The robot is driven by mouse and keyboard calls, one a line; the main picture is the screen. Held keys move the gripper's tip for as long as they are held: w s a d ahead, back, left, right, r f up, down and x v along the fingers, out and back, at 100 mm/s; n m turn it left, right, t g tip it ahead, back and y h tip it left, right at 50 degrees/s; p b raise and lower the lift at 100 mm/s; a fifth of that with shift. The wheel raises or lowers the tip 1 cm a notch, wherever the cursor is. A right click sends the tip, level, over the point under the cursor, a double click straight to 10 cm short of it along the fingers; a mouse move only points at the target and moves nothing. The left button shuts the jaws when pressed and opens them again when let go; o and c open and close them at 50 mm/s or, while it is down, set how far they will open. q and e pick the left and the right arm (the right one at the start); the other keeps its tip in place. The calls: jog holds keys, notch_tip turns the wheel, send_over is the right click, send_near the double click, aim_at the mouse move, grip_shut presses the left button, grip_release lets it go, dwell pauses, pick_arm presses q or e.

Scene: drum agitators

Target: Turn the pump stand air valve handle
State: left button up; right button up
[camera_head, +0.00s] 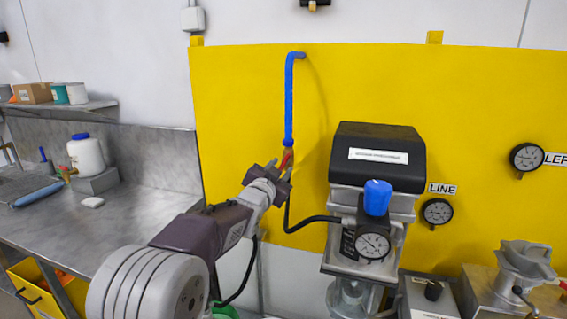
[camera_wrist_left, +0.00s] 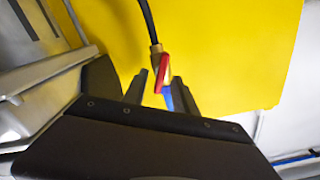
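The air valve has a red handle (camera_head: 287,158) and a brass body. It sits at the lower end of a blue vertical pipe (camera_head: 289,100) on the yellow panel, with a black hose below it. My left gripper (camera_head: 280,174) is at the valve. In the left wrist view the red handle (camera_wrist_left: 162,72) shows between the two fingertips of my left gripper (camera_wrist_left: 160,80), with gaps on both sides, so the fingers look open. I cannot tell how deep the handle sits between them. My right gripper is out of view.
The pump stand (camera_head: 376,160) with a blue knob (camera_head: 377,197) and a gauge (camera_head: 372,246) stands right of the valve. The black hose (camera_head: 305,222) runs to it. A metal bench (camera_head: 140,210) with a white jar (camera_head: 86,155) is at the left.

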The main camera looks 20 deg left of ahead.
aim_at(284, 163)
pick_arm(q)
jog(key=shift+w+a+p, duration=0.25)
jog(key=shift+w+p, duration=0.05)
jog(key=shift+w, duration=0.95)
jog(key=shift+w+d, duration=0.1)
jog(key=shift+w, duration=0.05)
jog(key=shift+d, duration=0.2)
jog(key=shift+a, duration=0.15)
grip_shut()
